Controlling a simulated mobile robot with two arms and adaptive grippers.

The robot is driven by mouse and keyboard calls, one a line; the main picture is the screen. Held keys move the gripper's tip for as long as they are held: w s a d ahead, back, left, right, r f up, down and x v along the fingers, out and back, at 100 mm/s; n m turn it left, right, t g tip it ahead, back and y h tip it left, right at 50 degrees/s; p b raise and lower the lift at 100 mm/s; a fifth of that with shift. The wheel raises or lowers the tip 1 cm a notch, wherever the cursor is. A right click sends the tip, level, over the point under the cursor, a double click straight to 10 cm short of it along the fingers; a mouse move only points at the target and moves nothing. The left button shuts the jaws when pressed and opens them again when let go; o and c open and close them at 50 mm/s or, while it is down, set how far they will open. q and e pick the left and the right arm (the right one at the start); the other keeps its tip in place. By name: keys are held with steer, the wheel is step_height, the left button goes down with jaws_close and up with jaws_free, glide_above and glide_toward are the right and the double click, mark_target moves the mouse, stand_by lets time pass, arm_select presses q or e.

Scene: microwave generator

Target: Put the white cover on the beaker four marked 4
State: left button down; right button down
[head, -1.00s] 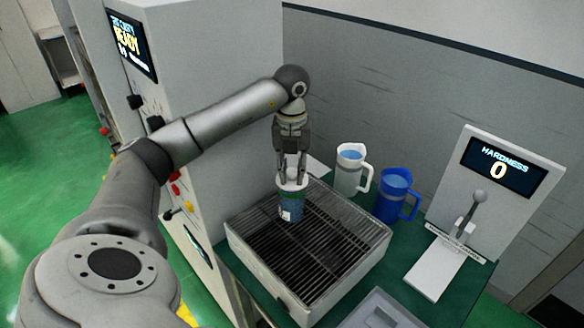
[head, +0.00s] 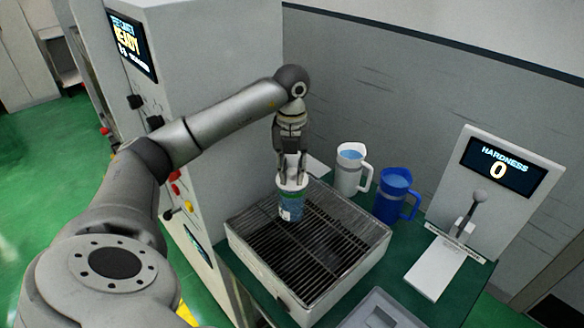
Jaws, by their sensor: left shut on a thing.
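My left gripper (head: 291,180) points down over the far left part of a grated tray and is shut on the white cover (head: 293,185). The cover sits at the top of a blue-green beaker (head: 291,207) with a white label, which stands upright on the grate. Cover and beaker look to be touching, but I cannot tell whether the cover is fully seated. The mark on the label is too small to read. My right gripper is not in view.
The grated tray (head: 240,246) has free room right of the beaker. A white jug (head: 348,172) and a blue jug (head: 392,203) stand behind it. A hardness tester (head: 521,150) reading 0 stands at right. A tall grey machine (head: 215,50) stands at left.

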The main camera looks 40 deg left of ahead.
arm_select(q)
steer(key=shift+f+b, duration=0.3)
steer(key=shift+f, duration=0.25)
steer(key=c, duration=1.2)
jaws_free()
steer(key=shift+o, duration=0.4)
steer(key=o, duration=0.4)
steer(key=shift+o, duration=0.2)
steer(key=shift+r+p, duration=2.8)
steer(key=shift+r, duration=0.75)
steer(key=shift+f, duration=0.1)
